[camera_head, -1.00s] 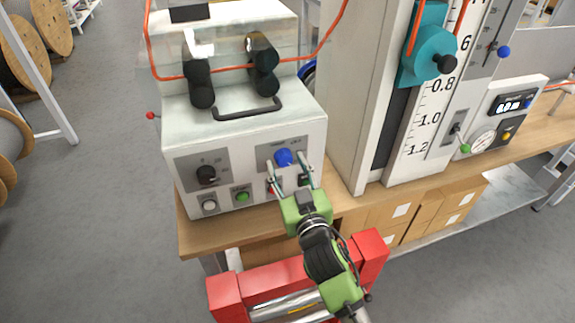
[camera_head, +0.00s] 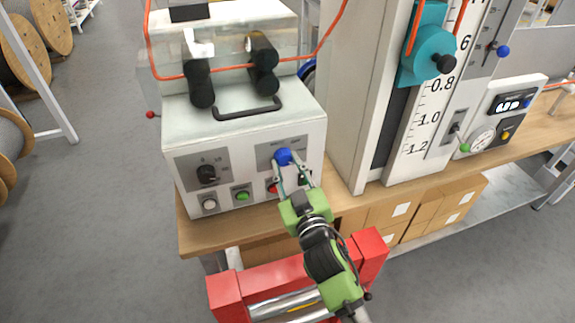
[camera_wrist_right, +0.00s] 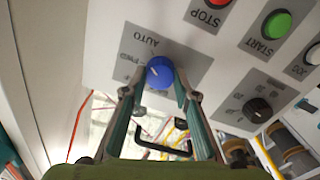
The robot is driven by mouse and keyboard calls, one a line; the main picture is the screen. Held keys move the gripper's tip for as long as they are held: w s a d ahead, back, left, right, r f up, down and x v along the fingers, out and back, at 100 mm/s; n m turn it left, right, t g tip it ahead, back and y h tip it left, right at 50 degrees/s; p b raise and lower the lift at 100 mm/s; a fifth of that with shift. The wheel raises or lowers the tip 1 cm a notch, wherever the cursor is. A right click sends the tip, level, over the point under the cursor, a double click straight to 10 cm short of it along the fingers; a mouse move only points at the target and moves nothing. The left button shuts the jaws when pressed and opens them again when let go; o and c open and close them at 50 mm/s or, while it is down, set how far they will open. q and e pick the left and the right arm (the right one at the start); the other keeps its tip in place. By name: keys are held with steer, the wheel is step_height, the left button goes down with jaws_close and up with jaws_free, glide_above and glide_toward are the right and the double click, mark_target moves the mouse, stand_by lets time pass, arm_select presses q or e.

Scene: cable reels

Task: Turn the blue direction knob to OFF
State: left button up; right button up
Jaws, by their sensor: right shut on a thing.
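The blue direction knob (camera_head: 283,156) sits on a grey label plate at the upper right of the white machine's front panel. It also shows in the right wrist view (camera_wrist_right: 160,73), with a pale pointer mark on its face. AUTO and part of another word can be read on the plate there; OFF cannot be made out. My right gripper (camera_head: 290,164) is shut on the blue knob, and its two fingers (camera_wrist_right: 159,92) stand on either side of it in the wrist view. My left gripper is not in view.
Below the knob are a red stop button (camera_wrist_right: 216,3), a green start button (camera_head: 242,196) and a white button (camera_head: 209,205). A black knob (camera_head: 206,174) is at the panel's left. A tall scale cabinet (camera_head: 345,120) stands close to the right.

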steer(key=n, duration=0.4)
steer(key=shift+n, duration=0.4)
steer(key=n, duration=0.3)
steer(key=shift+n+p, duration=0.35)
steer(key=shift+n, duration=0.05)
steer(key=n, duration=0.3)
steer(key=shift+n, duration=0.3)
steer(key=shift+n+y+p, duration=0.3)
steer(key=shift+n+p, duration=0.15)
steer(key=shift+n, duration=1.45)
steer(key=o, duration=1.1)
steer(key=v, duration=1.2)
steer(key=shift+f, duration=0.1)
